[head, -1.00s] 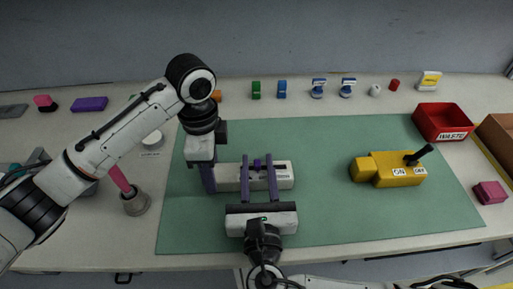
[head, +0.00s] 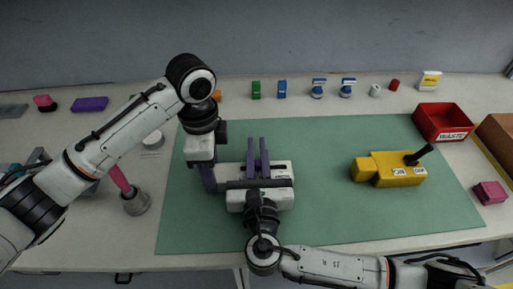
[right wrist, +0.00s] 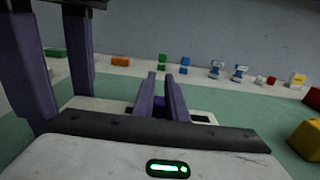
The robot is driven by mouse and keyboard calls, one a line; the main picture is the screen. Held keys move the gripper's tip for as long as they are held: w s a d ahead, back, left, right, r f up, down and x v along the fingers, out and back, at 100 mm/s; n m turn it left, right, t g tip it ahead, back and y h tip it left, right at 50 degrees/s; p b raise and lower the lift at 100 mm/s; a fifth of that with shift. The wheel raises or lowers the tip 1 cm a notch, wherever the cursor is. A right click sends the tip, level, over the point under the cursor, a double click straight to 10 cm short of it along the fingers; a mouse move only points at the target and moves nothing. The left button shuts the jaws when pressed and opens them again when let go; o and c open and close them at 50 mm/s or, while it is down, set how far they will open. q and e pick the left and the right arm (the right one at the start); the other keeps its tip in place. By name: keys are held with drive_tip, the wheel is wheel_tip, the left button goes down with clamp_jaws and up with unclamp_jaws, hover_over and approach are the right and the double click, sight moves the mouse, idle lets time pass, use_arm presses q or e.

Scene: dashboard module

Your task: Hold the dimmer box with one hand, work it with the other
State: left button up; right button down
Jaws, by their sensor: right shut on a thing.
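The dimmer box (head: 284,168) is a long white block lying on the green mat (head: 320,225). My right gripper (head: 257,148) is over it, its two purple fingers close together. In the right wrist view the fingers (right wrist: 163,92) are shut on the small purple knob (right wrist: 160,101) on top of the box. The knob is hidden in the head view. My left gripper (head: 207,176) is at the box's left end. In the right wrist view its two fingers (right wrist: 58,75) stand apart, across that end; their tips are partly hidden.
A yellow device (head: 390,170) with a black lever stands right on the mat. A red waste bin (head: 441,122) and a pink block (head: 490,192) are farther right. A grey holder (head: 136,202) with a pink handle is left of the mat. Small items line the back.

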sight(243, 178)
drive_tip(key=shift+a, duration=1.7)
use_arm(q)
drive_tip(key=shift+d, duration=0.1)
use_arm(e)
drive_tip(key=c, duration=1.8)
unclamp_jaws()
drive_tip(key=shift+o, duration=0.2)
drive_tip(key=shift+d, duration=0.1)
drive_tip(key=shift+s, duration=0.3)
drive_tip(key=s, duration=0.7)
